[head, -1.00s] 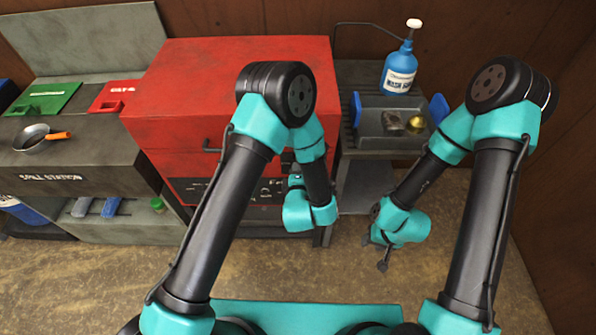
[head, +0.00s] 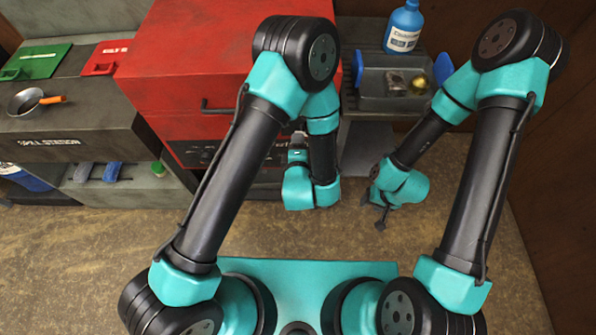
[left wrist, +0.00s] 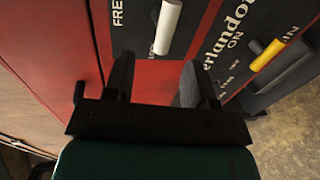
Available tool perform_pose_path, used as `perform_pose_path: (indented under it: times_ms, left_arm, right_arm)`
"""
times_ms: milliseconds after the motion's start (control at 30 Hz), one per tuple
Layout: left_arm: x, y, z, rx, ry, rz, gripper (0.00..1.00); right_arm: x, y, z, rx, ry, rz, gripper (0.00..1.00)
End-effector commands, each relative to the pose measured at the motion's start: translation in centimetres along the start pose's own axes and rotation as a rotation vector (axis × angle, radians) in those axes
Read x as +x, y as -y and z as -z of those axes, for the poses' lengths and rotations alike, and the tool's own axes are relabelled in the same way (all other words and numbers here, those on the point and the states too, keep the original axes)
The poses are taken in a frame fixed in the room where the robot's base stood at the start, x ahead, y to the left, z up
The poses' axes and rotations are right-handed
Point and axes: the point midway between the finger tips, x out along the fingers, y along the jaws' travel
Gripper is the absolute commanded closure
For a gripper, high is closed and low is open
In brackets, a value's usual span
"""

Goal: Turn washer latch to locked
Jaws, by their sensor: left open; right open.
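The red washer (head: 225,65) stands at the back centre, with a dark lettered panel on its front. In the left wrist view a white latch handle (left wrist: 168,25) sits on the dark panel, with "FREE" to its left and partly hidden lettering starting "LO" by its lower end. My left gripper (left wrist: 160,75) is open, its two dark fingers pointing toward the panel; the white handle is just beyond them and not between them. In the head view my left gripper (head: 298,140) is at the washer front, partly hidden by my arm. My right gripper (head: 380,212) is open and empty, low on the right.
A yellow handle (left wrist: 267,55) marked "ON" sits on the panel, right of the white one. A grey tray (head: 372,105) and blue bottle (head: 404,28) stand on the right bench. The spill station (head: 55,125) with a pan (head: 27,101) is left. The floor before the washer is clear.

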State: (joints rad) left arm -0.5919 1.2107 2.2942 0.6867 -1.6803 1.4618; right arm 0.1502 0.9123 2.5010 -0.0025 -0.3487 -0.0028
Motion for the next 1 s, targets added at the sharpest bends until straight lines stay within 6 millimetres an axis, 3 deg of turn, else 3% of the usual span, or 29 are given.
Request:
perform_pose_path:
  times_ms: [500,700,1000]
  left_arm:
    - [-9.2,0.1,-0.1,0.004,0.005,0.001,0.49]
    - [-11.1,0.1,-0.1,0.002,0.003,0.002,0.49]
    - [-11.6,0.0,0.0,0.000,0.000,0.000,0.49]
  right_arm:
    - [0.0,0.0,0.0,0.000,0.000,0.000,0.57]
    - [0.0,0.0,0.0,0.000,0.000,0.000,0.57]
    - [0.0,0.0,0.0,0.000,0.000,0.000,0.57]
